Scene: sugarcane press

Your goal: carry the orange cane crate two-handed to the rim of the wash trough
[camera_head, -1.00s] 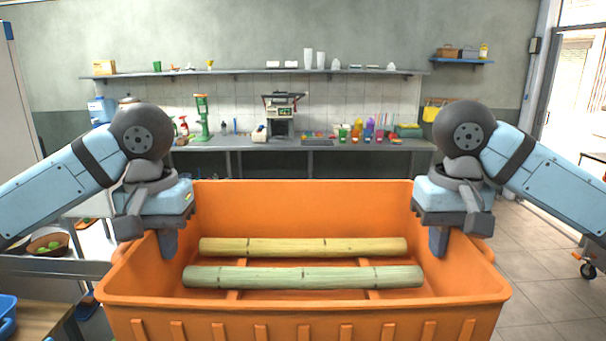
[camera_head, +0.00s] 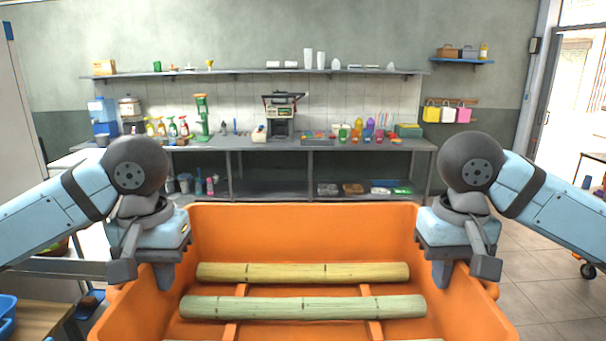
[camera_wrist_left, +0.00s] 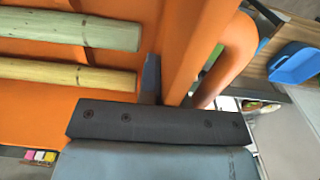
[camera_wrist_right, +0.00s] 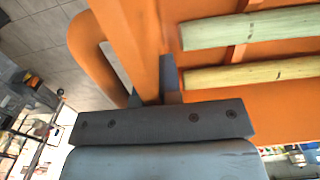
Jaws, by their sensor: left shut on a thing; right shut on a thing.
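The orange crate (camera_head: 303,222) is held in front of me in the head view, with its near side cut off by the bottom edge. My right gripper (camera_head: 445,272) is shut on the right wall, which also shows in the right wrist view (camera_wrist_right: 130,40). I cannot identify the wash trough in these views.
A grey workbench (camera_head: 330,145) with bottles, a press and cups stands along the back wall beyond the crate. A blue basin (camera_head: 6,312) sits at the lower left on a wooden surface (camera_head: 45,325). Open tiled floor (camera_head: 545,285) shows on the right.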

